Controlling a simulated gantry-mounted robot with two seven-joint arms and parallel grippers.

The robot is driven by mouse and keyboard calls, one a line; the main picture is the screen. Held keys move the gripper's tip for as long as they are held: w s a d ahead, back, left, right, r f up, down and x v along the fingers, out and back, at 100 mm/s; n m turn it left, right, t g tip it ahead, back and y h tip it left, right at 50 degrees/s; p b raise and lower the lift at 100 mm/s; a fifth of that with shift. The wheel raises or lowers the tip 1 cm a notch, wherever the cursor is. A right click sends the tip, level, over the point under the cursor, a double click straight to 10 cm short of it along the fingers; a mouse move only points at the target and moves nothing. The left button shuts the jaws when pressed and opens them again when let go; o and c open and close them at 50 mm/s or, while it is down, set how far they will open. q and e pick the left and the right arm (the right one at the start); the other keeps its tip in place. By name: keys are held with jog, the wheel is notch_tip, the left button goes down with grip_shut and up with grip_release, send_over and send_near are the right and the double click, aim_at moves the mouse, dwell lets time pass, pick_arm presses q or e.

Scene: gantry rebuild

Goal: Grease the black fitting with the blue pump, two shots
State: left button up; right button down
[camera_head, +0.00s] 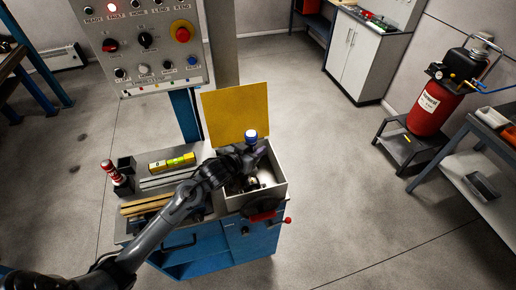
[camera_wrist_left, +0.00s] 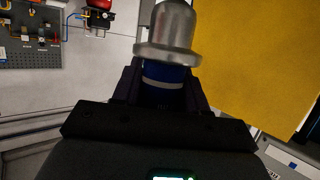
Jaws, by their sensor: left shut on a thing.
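My left arm reaches across the workbench, and my left gripper (camera_head: 249,152) is above the open white box. Small dark parts (camera_head: 250,184) sit in the box below the gripper; I cannot tell whether one is the black fitting. My right gripper is not seen.
The white box (camera_head: 281,186) has a raised yellow lid (camera_head: 236,115) behind the gripper. A control panel (camera_head: 142,45) stands at the back left.

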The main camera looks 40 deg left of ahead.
pick_arm(q)
jog(key=shift+f+b, duration=1.75)
jog(key=shift+b, duration=0.25)
jog(key=shift+f, duration=0.5)
jog(key=shift+s+p, duration=0.1)
jog(key=shift+p, duration=0.4)
